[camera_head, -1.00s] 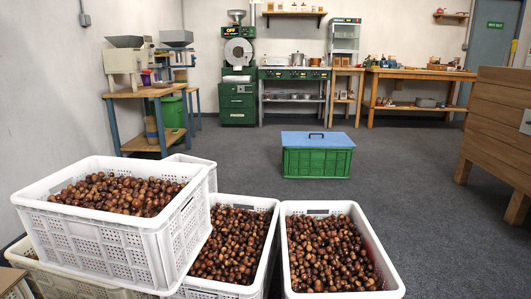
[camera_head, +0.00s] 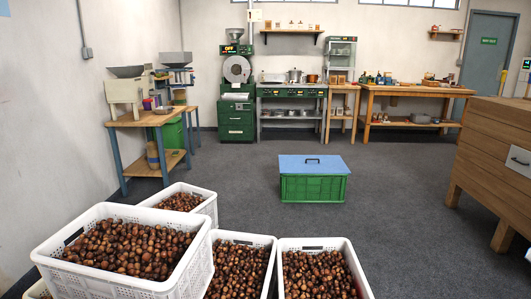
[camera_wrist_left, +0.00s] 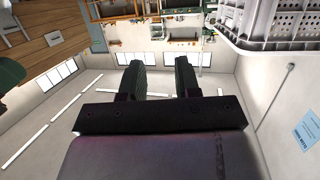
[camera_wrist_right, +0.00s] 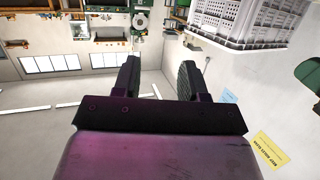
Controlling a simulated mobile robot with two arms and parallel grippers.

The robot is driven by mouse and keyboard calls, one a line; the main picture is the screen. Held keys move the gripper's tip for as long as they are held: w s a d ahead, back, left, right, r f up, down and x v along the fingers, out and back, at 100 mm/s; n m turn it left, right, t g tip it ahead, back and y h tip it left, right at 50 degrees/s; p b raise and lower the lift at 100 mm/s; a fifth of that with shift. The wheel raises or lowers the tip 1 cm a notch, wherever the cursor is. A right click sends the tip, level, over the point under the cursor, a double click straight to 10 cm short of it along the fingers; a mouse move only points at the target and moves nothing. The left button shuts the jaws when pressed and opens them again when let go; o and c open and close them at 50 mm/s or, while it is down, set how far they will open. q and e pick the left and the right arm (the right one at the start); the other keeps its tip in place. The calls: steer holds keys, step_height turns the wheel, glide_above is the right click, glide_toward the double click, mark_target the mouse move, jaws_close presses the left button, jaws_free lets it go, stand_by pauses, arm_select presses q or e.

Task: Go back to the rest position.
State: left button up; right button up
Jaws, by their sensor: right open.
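My left gripper (camera_wrist_left: 158,78) shows in the left wrist view with its two dark fingers apart and nothing between them. My right gripper (camera_wrist_right: 160,76) shows in the right wrist view, also open and empty. Both wrist views look out upside down into the room. Neither gripper shows in the head view. White crates full of chestnuts stand low in the head view: a raised one (camera_head: 190,270) at the left, one in the middle (camera_head: 240,236), one at the right (camera_head: 318,242) and one behind (camera_head: 212,207).
A green crate with a blue lid (camera_head: 314,187) stands on the open grey floor (camera_head: 400,200). A wooden cabinet (camera_head: 495,160) is at the right. A workbench with a hopper machine (camera_head: 155,117) is at the left. A green machine (camera_head: 236,125) and tables line the back wall.

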arm_select(q)
steer(key=s+a+f+g+y+p, duration=0.1)
steer(key=s+a+f+g+p, duration=0.2)
steer(key=s, duration=0.7)
steer(key=s+a+f+g+y+p, duration=0.1)
steer(key=s+a+f+g+p, duration=0.2)
steer(key=s+g+p, duration=0.3)
steer(key=s+a+f+g+y+p, duration=0.1)
steer(key=s+a+f+g+p, duration=0.2)
steer(key=s, duration=1)
steer(key=shift+s+f+n+g+y+p, duration=0.2)
steer(key=shift+s+n+g+y+p, duration=0.15)
steer(key=shift+g+p, duration=0.55)
arm_select(e)
steer(key=s+d+f+g+h, duration=0.1)
steer(key=s+d+f+g, duration=0.2)
steer(key=s, duration=0.7)
steer(key=s+d+f+g+h, duration=0.1)
steer(key=s+d+f+g, duration=0.2)
steer(key=s+g, duration=0.3)
steer(key=s+d+f+g+h, duration=0.1)
steer(key=s+d+f+g, duration=0.2)
steer(key=s, duration=1)
steer(key=shift+s+f+m+g+h, duration=0.2)
steer(key=shift+s+m+g+h, duration=0.15)
steer(key=shift+g, duration=0.35)
